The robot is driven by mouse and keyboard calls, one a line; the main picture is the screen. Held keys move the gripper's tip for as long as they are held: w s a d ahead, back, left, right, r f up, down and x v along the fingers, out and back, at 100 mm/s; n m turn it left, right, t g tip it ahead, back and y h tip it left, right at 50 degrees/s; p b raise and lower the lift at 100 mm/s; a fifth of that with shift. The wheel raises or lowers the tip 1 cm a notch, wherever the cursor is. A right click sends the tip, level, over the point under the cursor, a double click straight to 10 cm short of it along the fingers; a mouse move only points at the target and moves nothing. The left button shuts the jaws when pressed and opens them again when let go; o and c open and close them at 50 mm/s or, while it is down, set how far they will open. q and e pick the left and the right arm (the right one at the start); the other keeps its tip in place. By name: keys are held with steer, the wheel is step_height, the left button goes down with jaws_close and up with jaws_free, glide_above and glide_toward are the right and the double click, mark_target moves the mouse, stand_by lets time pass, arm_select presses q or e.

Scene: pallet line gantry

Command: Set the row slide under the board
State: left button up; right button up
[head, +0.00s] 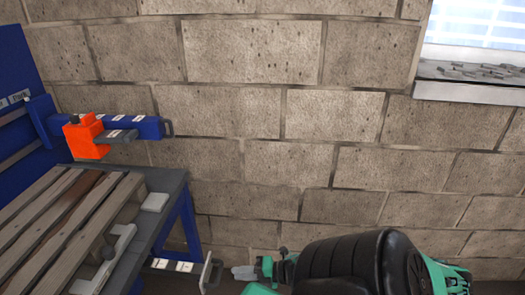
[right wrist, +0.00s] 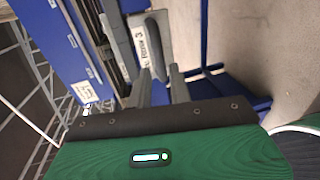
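A bar with white labels (head: 172,265) sticks out low from the right side of the pallet bench and ends in an upright grey handle (head: 212,273); it looks like the row slide. In the right wrist view a label reading "Row 3" (right wrist: 140,47) shows beside the dark handle (right wrist: 157,48). My right gripper (head: 236,272) is open, just right of the handle. In the right wrist view its fingers (right wrist: 160,86) point at the handle, with a gap between them; contact is not visible. A darker reddish board (head: 80,203) lies among the pallet's boards. My left gripper is out of view.
The wooden pallet (head: 35,222) lies on the dark bench (head: 172,185). Above it, an orange block (head: 84,140) sits on a labelled blue rail (head: 150,127). A blue frame (head: 15,70) stands at left. A block wall (head: 270,130) closes the back.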

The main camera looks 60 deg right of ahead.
steer(key=v, duration=0.7)
stand_by(0.4)
